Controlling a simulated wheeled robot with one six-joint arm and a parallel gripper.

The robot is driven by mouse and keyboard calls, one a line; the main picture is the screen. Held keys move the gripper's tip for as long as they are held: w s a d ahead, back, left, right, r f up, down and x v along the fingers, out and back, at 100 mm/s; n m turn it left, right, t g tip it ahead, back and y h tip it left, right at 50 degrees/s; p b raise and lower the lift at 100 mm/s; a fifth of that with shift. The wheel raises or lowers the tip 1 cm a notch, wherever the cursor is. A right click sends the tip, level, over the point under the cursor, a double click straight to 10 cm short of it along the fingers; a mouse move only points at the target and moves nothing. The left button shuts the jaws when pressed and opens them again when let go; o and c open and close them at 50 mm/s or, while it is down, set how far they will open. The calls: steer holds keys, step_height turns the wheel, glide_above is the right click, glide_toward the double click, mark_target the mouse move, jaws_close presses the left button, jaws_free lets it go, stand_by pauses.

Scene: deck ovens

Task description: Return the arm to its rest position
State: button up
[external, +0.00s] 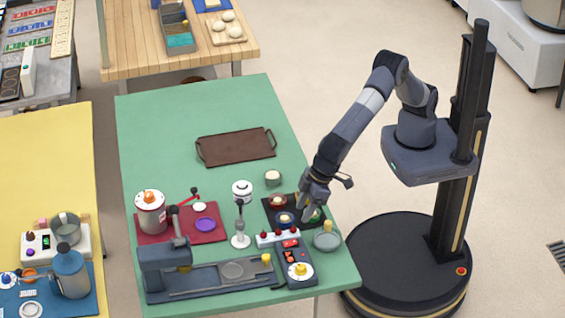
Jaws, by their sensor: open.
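My arm reaches from the dark column at the right over the right edge of the green table. My gripper (308,214) points down and is open, low over the black mat (271,211) near the table's front right. I cannot tell whether the fingertips touch anything. Nothing shows clearly between the fingers.
A brown tray (236,147) lies mid-table. A red mat (218,231) is further left. The table's far part is clear.

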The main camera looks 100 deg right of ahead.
steer(key=shift+g, duration=0.5)
steer(key=x, duration=0.3)
steer(key=w+p+x, duration=0.1)
steer(key=x, duration=0.2)
steer(key=p+x, duration=0.1)
steer(key=x, duration=0.2)
steer(key=shift+w+r, duration=0.2)
steer(key=shift+w, duration=0.2)
stand_by(0.4)
